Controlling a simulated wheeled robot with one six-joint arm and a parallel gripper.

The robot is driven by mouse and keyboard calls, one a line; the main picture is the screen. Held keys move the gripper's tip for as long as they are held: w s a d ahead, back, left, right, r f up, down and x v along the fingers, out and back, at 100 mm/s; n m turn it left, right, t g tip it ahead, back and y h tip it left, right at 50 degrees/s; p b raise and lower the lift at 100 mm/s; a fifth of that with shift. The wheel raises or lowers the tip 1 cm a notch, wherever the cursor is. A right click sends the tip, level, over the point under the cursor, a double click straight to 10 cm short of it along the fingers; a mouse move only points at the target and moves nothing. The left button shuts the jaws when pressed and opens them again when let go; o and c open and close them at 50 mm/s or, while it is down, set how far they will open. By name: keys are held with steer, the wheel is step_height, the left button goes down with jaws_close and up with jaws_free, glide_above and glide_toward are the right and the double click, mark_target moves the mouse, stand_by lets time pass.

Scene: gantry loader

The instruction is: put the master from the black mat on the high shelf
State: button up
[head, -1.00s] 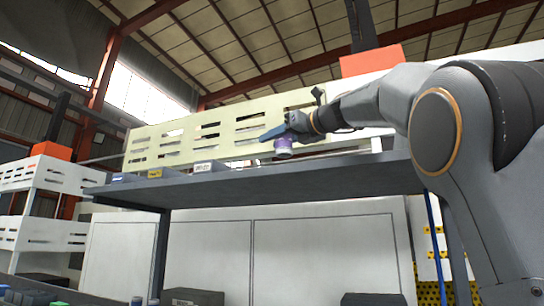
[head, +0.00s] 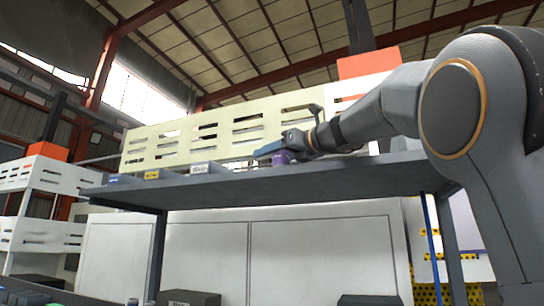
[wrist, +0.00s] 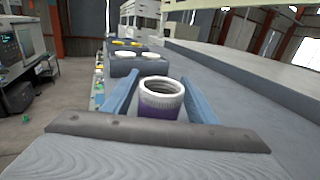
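The master is a short purple cylinder with a white ringed top. It shows in the wrist view (wrist: 161,100) between the two blue fingers of my gripper (wrist: 161,92), upright, with a finger close along each side. In the head view the master (head: 281,157) is a purple shape under the fingers of my gripper (head: 270,150). The high shelf (head: 320,178) is a long grey board. The master is low over it, and the shelf's front edge hides its underside, so I cannot tell whether it touches. The black mat cannot be made out.
Several small labelled bins (head: 203,168) stand on the shelf left of my gripper. In the wrist view, grey bins (wrist: 124,65) with yellow and white round tops lie beyond the fingers. A pale slotted panel (head: 215,138) rises behind the shelf. Bare shelf surface lies to the right.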

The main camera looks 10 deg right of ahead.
steer(key=shift+r, duration=0.1)
steer(key=shift+s+d, duration=0.1)
steer(key=shift+d, duration=0.05)
steer(key=b+v, duration=0.4)
steer(key=v, duration=0.6)
steer(key=shift+s+d, duration=0.15)
steer(key=shift+s, duration=0.05)
steer(key=shift+s+d, duration=0.3)
steer(key=shift+s, duration=0.25)
